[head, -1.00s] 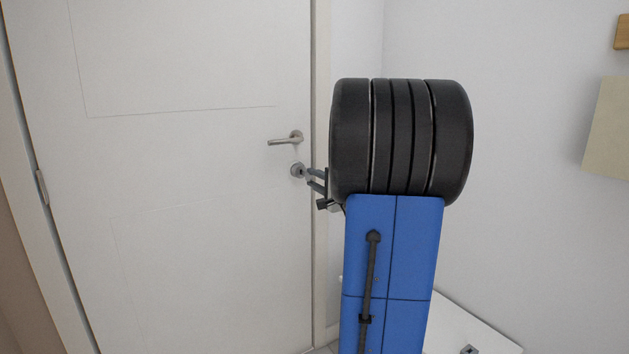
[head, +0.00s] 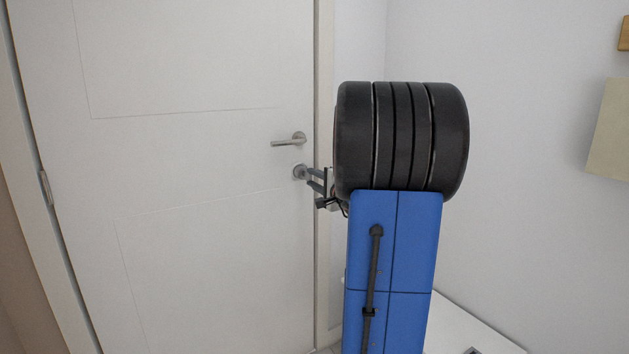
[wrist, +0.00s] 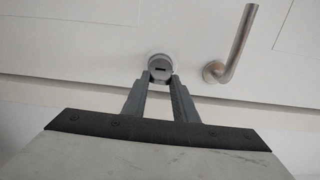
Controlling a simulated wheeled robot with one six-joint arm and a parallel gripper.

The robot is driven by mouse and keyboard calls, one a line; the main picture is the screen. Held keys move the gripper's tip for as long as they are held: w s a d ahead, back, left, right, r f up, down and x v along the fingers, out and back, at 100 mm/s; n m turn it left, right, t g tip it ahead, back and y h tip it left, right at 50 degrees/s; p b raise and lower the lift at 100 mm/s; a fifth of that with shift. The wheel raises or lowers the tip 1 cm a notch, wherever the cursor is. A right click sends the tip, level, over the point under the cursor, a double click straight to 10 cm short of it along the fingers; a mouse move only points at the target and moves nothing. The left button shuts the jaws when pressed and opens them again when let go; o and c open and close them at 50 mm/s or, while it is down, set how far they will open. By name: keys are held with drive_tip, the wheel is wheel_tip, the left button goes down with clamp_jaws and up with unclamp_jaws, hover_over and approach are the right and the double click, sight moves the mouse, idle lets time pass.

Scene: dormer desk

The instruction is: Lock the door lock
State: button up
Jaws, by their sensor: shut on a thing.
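The door lock (head: 299,171) is a small round metal fitting on the white door (head: 200,235), below the lever handle (head: 288,140). In the wrist view the lock (wrist: 160,62) shows a round knob with a dark slot on its face. My gripper (wrist: 160,80) has its two grey fingers on either side of the knob, shut on it. In the head view my gripper (head: 311,180) reaches the lock from the right. The contact is small there, and my dark wrist and blue arm hide what lies behind them. The door looks closed.
The lever handle (wrist: 236,45) sits close to the right of the lock in the wrist view. The door frame (head: 323,260) runs just right of the lock. A white surface (head: 475,330) is low at the right, and the wall beyond is mostly bare.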

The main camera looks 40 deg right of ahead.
drive_tip(key=shift+w+d, duration=0.15)
drive_tip(key=shift+w, duration=0.5)
drive_tip(key=o, duration=1.1)
drive_tip(key=shift+s, duration=0.1)
drive_tip(key=v, duration=1.7)
drive_tip(key=shift+s, duration=0.15)
